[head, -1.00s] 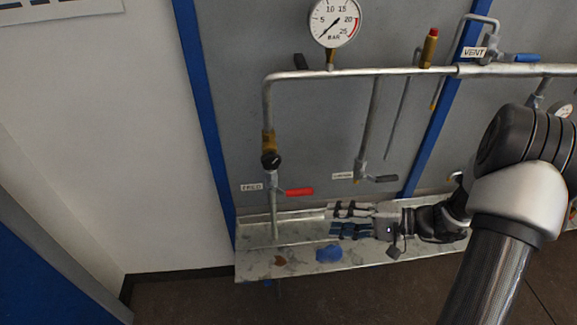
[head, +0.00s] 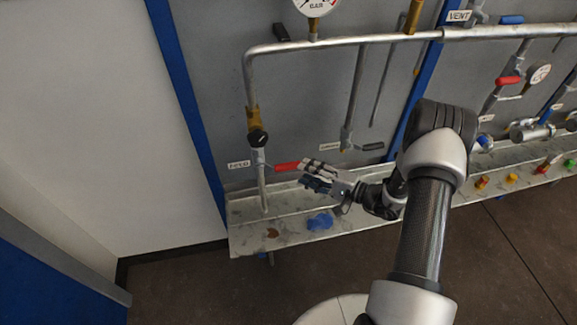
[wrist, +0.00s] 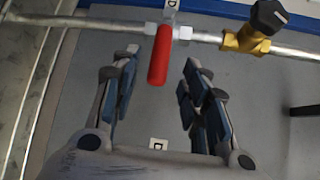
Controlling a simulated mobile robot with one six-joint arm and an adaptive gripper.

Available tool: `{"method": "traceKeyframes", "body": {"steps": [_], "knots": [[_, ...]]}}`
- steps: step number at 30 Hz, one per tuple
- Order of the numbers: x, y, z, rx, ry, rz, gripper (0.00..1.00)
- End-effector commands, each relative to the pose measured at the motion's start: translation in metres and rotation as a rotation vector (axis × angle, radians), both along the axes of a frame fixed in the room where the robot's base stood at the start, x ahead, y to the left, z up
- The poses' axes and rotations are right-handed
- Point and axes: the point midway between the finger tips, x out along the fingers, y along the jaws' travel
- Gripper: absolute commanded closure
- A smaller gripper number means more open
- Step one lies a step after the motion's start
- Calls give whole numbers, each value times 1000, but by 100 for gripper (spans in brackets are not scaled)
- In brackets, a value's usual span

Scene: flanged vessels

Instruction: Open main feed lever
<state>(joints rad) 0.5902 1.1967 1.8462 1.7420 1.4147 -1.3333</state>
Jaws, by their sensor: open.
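The red lever (head: 287,167) sits on the lower part of the left vertical pipe, beside a small white tag (head: 238,164) that seems to read FEED. It points right, across the pipe. In the wrist view the red lever (wrist: 159,58) hangs between the tips of my two spread fingers, with a gap on each side. My gripper (head: 304,173) is open at the lever's free end in the head view; it also shows in the wrist view (wrist: 161,62). The fingers hide part of the lever's tip in the head view.
A brass fitting with a black knob (head: 258,137) sits just above the lever. A dark-handled valve (head: 372,146) is to the right. Below runs a stained metal ledge (head: 245,240) with a blue object (head: 320,221) on it. A pressure gauge (head: 317,5) is above.

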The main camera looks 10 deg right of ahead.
Motion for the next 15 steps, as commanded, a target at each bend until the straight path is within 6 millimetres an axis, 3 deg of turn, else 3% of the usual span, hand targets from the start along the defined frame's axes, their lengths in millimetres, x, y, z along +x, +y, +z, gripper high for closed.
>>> {"method": "traceKeyframes", "body": {"steps": [6, 15], "knots": [[30, 33, -6, 0, -1, 4, 59], [51, 52, -10, 1, 1, 0, 59]]}}
